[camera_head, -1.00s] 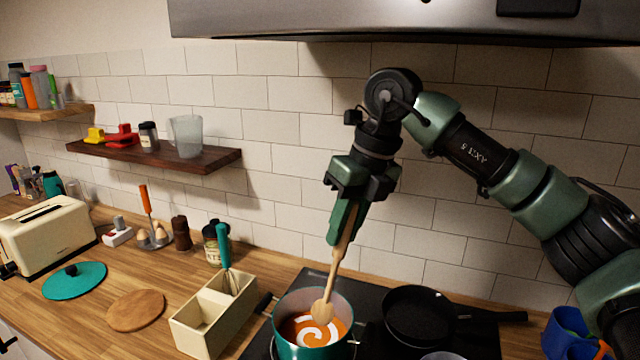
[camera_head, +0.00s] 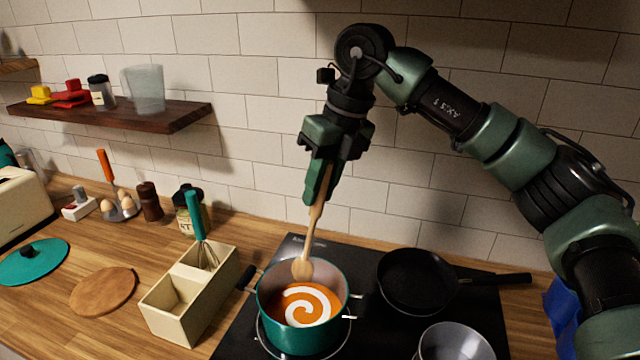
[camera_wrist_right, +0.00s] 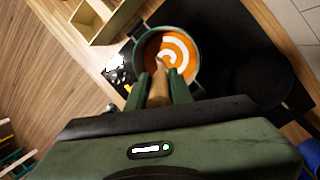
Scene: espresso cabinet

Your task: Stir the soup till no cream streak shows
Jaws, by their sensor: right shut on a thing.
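The teal pot (camera_head: 302,337) stands on the black hob, with orange soup (camera_head: 280,308) inside. A white cream spiral (camera_head: 318,300) shows clearly on the soup. My right gripper (camera_head: 320,185) is above the pot, shut on the handle of a wooden spoon (camera_head: 308,240). The spoon points down, with its bowl at the pot's back rim level, seemingly above the soup. In the right wrist view the spoon (camera_wrist_right: 160,85) runs from between the fingers toward the pot (camera_wrist_right: 139,62). My left gripper is not in view.
A black frying pan (camera_head: 415,285) stands right of the pot, and a grey saucepan (camera_head: 455,345) in front of it. A cream divided box (camera_head: 165,318) with a teal-handled whisk (camera_head: 197,225) stands left. A wooden board (camera_head: 103,291) and teal lid (camera_head: 32,262) lie further left.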

